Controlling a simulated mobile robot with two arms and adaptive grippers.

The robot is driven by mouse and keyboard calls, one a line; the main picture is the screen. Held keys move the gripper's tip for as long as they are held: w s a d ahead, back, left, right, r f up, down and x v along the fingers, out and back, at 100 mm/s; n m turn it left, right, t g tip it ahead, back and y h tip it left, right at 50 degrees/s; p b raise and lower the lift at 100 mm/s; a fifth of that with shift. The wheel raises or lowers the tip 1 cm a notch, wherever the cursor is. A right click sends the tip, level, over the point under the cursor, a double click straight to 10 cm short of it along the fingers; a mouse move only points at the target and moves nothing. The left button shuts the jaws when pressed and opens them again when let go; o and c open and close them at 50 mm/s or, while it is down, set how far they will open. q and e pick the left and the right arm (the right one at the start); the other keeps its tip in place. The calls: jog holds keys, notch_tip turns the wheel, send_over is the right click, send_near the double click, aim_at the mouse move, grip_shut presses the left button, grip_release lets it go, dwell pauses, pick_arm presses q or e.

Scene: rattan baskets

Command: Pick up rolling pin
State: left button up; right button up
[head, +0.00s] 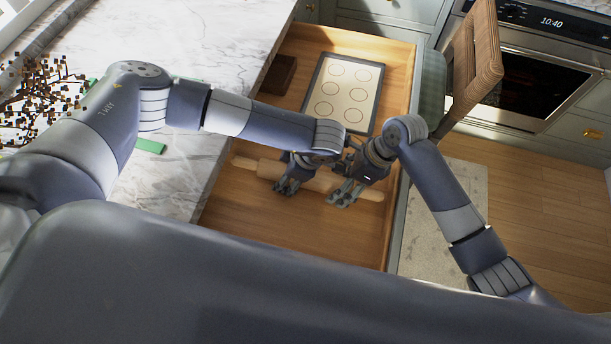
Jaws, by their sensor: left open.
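The wooden rolling pin (270,169) lies in an open wooden drawer (300,233), slanting from upper left to lower right. My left gripper (286,188) is open over the middle of the pin, with its fingers pointing down. My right gripper (341,199) is at the right part of the pin, close beside the left one. Its fingers overlap the pin, and I cannot tell whether they are open or shut, or whether they touch it. The two grippers hide parts of the pin. Its left end and its right handle show.
A baking tray with ringed mat (348,92) and a dark brown block (279,75) lie at the back of the drawer. A marble counter (215,38) is at left, with a green item (150,146).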

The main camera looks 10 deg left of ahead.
pick_arm(q)
jog(key=shift+c, duration=0.2)
pick_arm(e)
jog(key=shift+c, duration=0.2)
pick_arm(q)
grip_shut()
pick_arm(e)
grip_shut()
